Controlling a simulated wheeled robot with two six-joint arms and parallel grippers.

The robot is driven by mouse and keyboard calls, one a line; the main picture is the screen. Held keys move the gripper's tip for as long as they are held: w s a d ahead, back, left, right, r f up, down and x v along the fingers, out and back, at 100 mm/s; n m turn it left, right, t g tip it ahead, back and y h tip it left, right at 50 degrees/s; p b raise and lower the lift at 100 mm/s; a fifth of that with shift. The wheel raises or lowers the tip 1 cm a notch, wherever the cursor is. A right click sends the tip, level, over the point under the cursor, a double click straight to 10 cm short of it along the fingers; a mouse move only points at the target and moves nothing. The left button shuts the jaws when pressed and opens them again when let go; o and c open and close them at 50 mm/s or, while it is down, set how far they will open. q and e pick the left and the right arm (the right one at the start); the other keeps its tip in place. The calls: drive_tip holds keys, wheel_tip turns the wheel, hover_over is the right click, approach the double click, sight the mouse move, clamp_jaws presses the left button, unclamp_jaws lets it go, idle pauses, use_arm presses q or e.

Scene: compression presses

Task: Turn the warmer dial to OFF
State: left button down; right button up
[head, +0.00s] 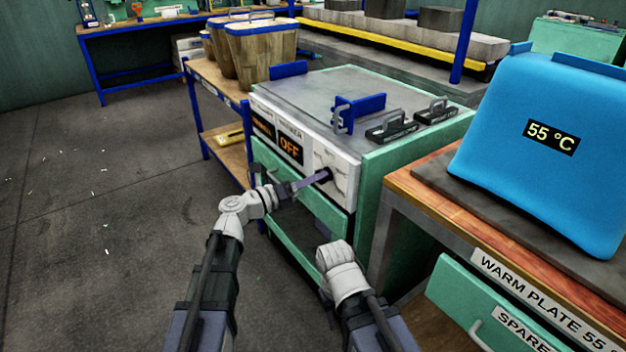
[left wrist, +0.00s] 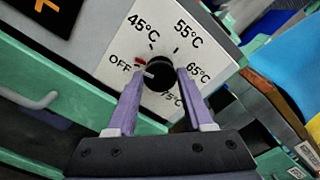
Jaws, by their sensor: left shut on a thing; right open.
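The warmer (head: 345,95) is a green and steel cabinet with a white front panel. Its display (head: 289,147) reads OFF. The black dial (left wrist: 158,73) sits on the panel, with OFF, 45, 55, 65 and 75 °C printed around it. A pale mark on the dial points left, towards OFF, near a small red mark. My left gripper (head: 312,181) reaches the dial; in the left wrist view its purple fingers (left wrist: 156,98) are shut on the dial from both sides. My right arm's white wrist shows lower in the head view, but its fingers are hidden.
A blue bag-like unit (head: 545,145) reading 55 °C stands on a wooden bench to the right, above a drawer (head: 500,318). Wooden bins (head: 262,52) stand on a blue-framed bench behind the warmer. Handled plates (head: 392,127) lie on the warmer's top. Floor at left is open.

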use_arm(q)
drive_tip(key=shift+f+n, duration=0.1)
drive_tip(key=shift+n, duration=1.4)
drive_tip(key=shift+c, duration=1.5)
unclamp_jaws()
drive_tip(key=v, duration=0.8)
drive_tip(key=shift+d, duration=0.1)
